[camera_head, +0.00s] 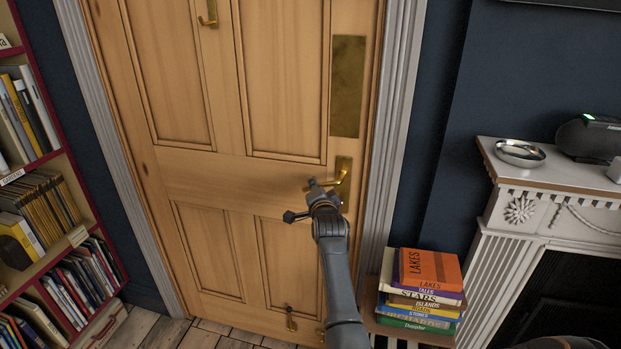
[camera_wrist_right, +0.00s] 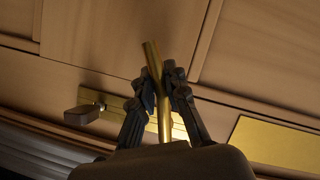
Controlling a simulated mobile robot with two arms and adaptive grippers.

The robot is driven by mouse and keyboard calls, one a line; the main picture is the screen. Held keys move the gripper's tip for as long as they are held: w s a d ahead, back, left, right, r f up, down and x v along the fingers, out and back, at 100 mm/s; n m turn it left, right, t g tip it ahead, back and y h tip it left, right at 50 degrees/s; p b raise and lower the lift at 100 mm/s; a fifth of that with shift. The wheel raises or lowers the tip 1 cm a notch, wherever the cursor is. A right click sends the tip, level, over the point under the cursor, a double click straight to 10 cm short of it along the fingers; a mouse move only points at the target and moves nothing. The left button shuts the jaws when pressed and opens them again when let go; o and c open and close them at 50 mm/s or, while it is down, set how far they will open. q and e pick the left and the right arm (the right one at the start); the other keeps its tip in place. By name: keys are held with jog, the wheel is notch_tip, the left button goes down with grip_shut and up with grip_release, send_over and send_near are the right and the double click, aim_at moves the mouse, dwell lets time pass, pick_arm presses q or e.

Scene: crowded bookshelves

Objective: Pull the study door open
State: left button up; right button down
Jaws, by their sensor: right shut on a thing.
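The study door (camera_head: 228,172) is a pale wooden panelled door. It looks closed and flush in its grey-white frame. Its brass lever handle (camera_head: 344,172) sits on the right side, below a tall brass plate (camera_head: 347,86). My right gripper (camera_head: 318,190) reaches up from below and is at the lever. In the right wrist view, the fingers of the right gripper (camera_wrist_right: 162,82) are closed around the brass lever (camera_wrist_right: 151,58), whose end sticks out past them. My left gripper is not in view.
A red-edged bookshelf (camera_head: 78,165) full of books stands left of the door. A stack of books (camera_head: 424,290) sits low to the right of the frame. A white fireplace mantel (camera_head: 550,172) with a silver dish (camera_head: 520,153) and a dark speaker (camera_head: 590,137) is further right.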

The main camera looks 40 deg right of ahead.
jog(key=shift+f+n, duration=0.15)
jog(key=shift+n, duration=0.15)
jog(key=shift+s+d+f+n+g+p, duration=0.25)
jog(key=shift+f+n+g+p, duration=0.2)
jog(key=shift+n+p, duration=0.25)
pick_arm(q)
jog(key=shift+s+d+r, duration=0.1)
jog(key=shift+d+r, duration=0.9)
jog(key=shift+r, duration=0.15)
pick_arm(e)
jog(key=shift+s+f+n+g, duration=0.1)
jog(key=shift+f+n+g, duration=0.2)
jog(key=shift+f, duration=0.1)
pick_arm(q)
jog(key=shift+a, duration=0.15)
pick_arm(e)
jog(key=shift+d, duration=0.1)
